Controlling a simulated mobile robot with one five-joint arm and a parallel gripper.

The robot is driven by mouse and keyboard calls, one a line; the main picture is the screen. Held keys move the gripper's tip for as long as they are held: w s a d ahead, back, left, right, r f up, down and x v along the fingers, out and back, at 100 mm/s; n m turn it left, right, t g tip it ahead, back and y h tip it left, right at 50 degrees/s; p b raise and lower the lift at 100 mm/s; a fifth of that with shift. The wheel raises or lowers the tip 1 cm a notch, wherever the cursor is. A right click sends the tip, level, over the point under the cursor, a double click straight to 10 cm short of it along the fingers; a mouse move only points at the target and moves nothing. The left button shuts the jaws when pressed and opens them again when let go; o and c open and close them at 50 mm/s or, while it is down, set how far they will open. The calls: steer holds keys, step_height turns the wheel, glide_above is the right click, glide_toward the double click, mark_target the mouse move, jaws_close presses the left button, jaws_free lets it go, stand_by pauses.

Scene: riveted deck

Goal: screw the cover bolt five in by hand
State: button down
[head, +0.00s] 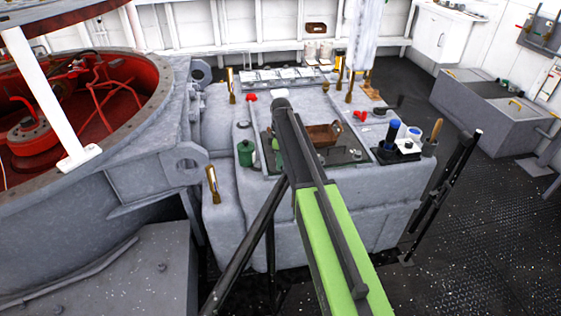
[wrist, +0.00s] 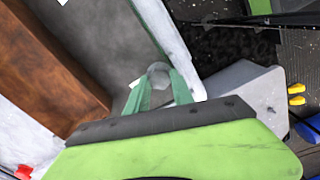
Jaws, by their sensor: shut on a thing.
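My gripper (wrist: 158,85) has its two green fingers closed on a small grey round-headed piece (wrist: 158,70), which I take for the cover bolt. Only its rounded top shows between the fingertips; its shank and any thread are hidden. I cannot tell whether the bolt sits in a hole.
A brown wooden tray (head: 322,134) lies on the dark panel; its wall (wrist: 50,70) is left of my fingers. A green can (head: 245,152) and a blue-topped bottle (head: 392,131) stand on the housing. The riveted deck (head: 480,230) is clear at right.

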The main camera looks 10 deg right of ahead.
steer(key=m, duration=0.5)
steer(key=shift+m, duration=0.3)
steer(key=m, duration=0.5)
steer(key=shift+w+d, duration=0.1)
steer(key=shift+m, duration=0.3)
steer(key=c, duration=1.1)
jaws_free()
steer(key=shift+r, duration=0.1)
step_height(320, 180, up, 17)
steer(key=p, duration=1.7)
steer(key=shift+r, duration=0.15)
